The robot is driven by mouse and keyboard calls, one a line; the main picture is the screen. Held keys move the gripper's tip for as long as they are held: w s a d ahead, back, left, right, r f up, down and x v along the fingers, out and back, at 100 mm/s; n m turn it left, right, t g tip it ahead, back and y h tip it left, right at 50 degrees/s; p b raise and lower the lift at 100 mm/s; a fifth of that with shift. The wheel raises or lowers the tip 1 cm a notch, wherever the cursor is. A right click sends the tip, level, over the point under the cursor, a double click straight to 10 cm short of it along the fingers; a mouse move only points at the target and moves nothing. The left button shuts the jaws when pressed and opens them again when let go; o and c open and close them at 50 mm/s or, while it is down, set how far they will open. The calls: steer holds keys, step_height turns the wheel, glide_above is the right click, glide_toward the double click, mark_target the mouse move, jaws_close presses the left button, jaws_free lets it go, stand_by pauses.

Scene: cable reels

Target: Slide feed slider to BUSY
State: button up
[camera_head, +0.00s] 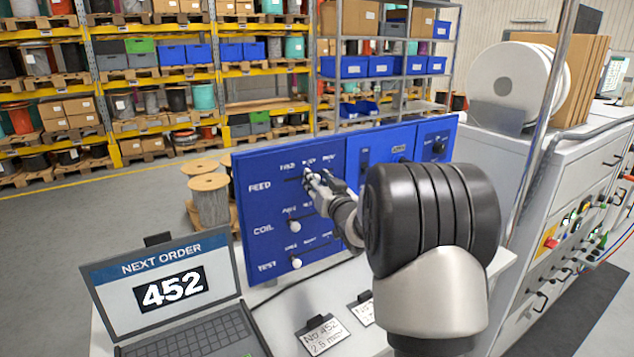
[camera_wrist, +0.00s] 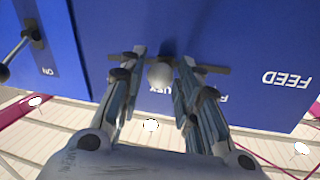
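The blue panel (camera_head: 262,205) has a FEED row (camera_head: 259,185) at the top, with a horizontal slot and small labels above it. My gripper (camera_head: 312,180) is at this row and partly hides it in the head view. My gripper (camera_wrist: 162,82) has one finger on each side of the knob, with narrow gaps showing.
White knobs of the COIL row (camera_head: 295,226) and TEST row (camera_head: 296,263) sit below. A switch lever (camera_wrist: 14,52) beside an ON label is on the neighbouring panel. A laptop (camera_head: 170,290) reading 452 stands at front left. A white reel (camera_head: 515,85) is at right.

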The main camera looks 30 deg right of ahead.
steer(key=shift+o, duration=0.8)
steer(key=s+a, duration=0.2)
steer(key=s, duration=1)
steer(key=s+a+f+n+g+y+b, duration=0.1)
steer(key=s+a+f+g+b, duration=0.2)
steer(key=s+a+f, duration=0.3)
steer(key=s+a+f+n+g+y+b, duration=0.1)
steer(key=s+a+f+g+b, duration=0.3)
steer(key=s+a, duration=0.6)
steer(key=s+a+f+n+g+b, duration=0.2)
steer(key=s+a+f+g, duration=0.4)
steer(key=s, duration=1)
step_height(320, 180, down, 2)
steer(key=shift+s+a+f+y+b, duration=0.15)
steer(key=shift+s+a+y+b, duration=0.2)
steer(key=shift+a+b, duration=0.55)
